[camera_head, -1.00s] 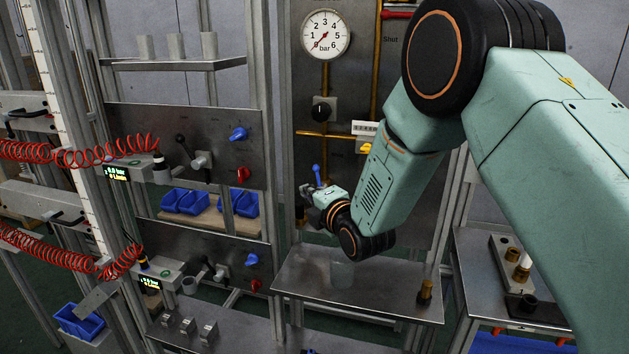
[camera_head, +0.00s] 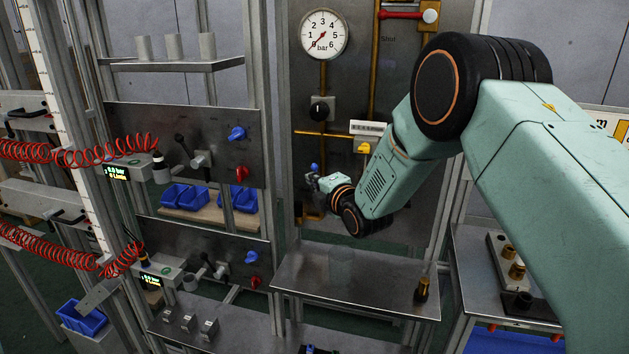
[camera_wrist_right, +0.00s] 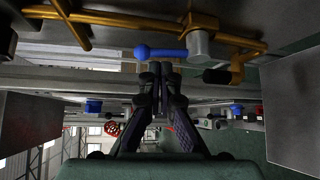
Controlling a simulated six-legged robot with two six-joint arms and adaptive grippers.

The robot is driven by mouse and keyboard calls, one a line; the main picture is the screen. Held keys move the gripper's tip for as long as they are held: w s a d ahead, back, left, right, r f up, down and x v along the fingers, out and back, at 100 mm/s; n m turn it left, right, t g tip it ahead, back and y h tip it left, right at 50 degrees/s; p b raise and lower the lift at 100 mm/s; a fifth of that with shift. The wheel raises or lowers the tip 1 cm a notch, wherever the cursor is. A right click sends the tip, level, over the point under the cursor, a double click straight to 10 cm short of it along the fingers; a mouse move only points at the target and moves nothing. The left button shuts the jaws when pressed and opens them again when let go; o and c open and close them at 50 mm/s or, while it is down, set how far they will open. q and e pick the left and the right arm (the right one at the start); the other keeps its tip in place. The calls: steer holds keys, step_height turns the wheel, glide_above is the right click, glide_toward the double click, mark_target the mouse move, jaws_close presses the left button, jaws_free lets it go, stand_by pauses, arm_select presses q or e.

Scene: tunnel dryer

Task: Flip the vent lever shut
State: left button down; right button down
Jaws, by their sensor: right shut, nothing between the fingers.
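A blue ball-ended lever (camera_head: 314,167) sits low on the pipe panel, just above my right gripper (camera_head: 312,180) in the head view. No readable label marks it as the vent lever. In the wrist view the blue lever (camera_wrist_right: 160,53) runs sideways from a grey valve body (camera_wrist_right: 198,45) on a brass-coloured pipe. My right gripper's shut fingertips (camera_wrist_right: 160,68) are empty and very close to its stem; I cannot tell whether they touch. A red handle (camera_head: 400,14) lies level at the panel's top, above the word "Shut". My left gripper is not in view.
A pressure gauge (camera_head: 323,34), a black knob (camera_head: 320,110) and a yellow knob (camera_head: 364,147) are on the panel. A rack with red coiled hoses (camera_head: 70,155) stands left.

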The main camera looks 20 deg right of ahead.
steer(key=d+m+b, duration=0.1)
steer(key=b, duration=0.1)
steer(key=shift+s+d+t+b, duration=0.15)
steer(key=shift+d+t+b, duration=0.05)
steer(key=shift+t+b, duration=0.2)
steer(key=shift+d, duration=0.15)
